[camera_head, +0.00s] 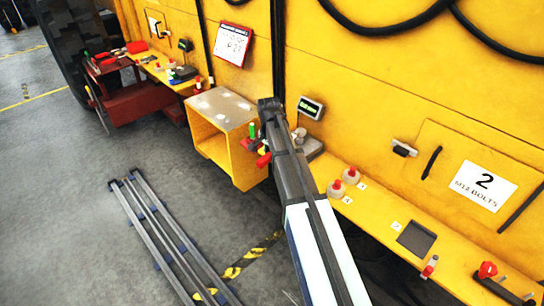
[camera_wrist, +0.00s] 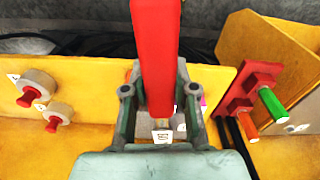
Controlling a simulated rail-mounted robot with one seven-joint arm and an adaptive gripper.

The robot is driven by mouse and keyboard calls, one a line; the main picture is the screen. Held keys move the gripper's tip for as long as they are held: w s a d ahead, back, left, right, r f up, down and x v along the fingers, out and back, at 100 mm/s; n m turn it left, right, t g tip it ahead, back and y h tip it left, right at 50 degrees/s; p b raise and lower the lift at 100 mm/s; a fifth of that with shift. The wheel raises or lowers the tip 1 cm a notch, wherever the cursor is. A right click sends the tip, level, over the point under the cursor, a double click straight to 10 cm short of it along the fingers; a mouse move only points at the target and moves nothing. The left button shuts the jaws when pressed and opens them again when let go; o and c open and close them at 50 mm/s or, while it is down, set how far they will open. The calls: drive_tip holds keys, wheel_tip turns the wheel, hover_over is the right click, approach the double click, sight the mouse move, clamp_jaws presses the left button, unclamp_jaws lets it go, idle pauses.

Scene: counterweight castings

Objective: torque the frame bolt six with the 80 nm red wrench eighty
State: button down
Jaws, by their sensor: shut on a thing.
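The red wrench (camera_wrist: 156,55) is between the two fingers of my gripper (camera_wrist: 160,95) in the wrist view, its thick red bar running toward the top edge. My gripper is shut on it above the yellow ledge. In the head view a red piece (camera_head: 263,160), apparently the same wrench, sticks out left of my arm, which hides the gripper. A small marked label (camera_wrist: 162,136) shows below the wrench's lower end. Two red-topped bolts on grey round bosses (camera_wrist: 38,85) (camera_wrist: 59,115) stand to the left. I cannot tell which is bolt six; the wrench and gripper hide the ledge beneath.
A red rack (camera_wrist: 245,92) with green and orange handles stands just right of the gripper. A yellow open-front box (camera_head: 222,133) lies beyond it. A digital display (camera_head: 311,107) is on the yellow wall. Grey rails (camera_head: 160,240) lie on the floor.

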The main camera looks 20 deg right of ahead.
drive_tip(key=shift+w+a, duration=0.1)
drive_tip(key=shift+w, duration=0.15)
drive_tip(key=shift+w+a+m, duration=0.35)
drive_tip(key=shift+w+m, duration=0.15)
drive_tip(key=shift+w+a, duration=0.15)
drive_tip(key=shift+w, duration=0.2)
idle(0.3)
drive_tip(key=shift+w+a+m, duration=0.15)
drive_tip(key=shift+w+m, duration=0.2)
drive_tip(key=shift+m, duration=0.05)
drive_tip(key=shift+w+a, duration=0.15)
drive_tip(key=shift+w, duration=0.05)
drive_tip(key=shift+w+a+m, duration=0.15)
drive_tip(key=shift+w+m, duration=0.25)
drive_tip(key=shift+w+a, duration=0.1)
drive_tip(key=shift+w, duration=0.2)
drive_tip(key=shift+w+a+m, duration=0.1)
drive_tip(key=shift+w+m, duration=0.25)
drive_tip(key=shift+m, duration=0.05)
idle(0.6)
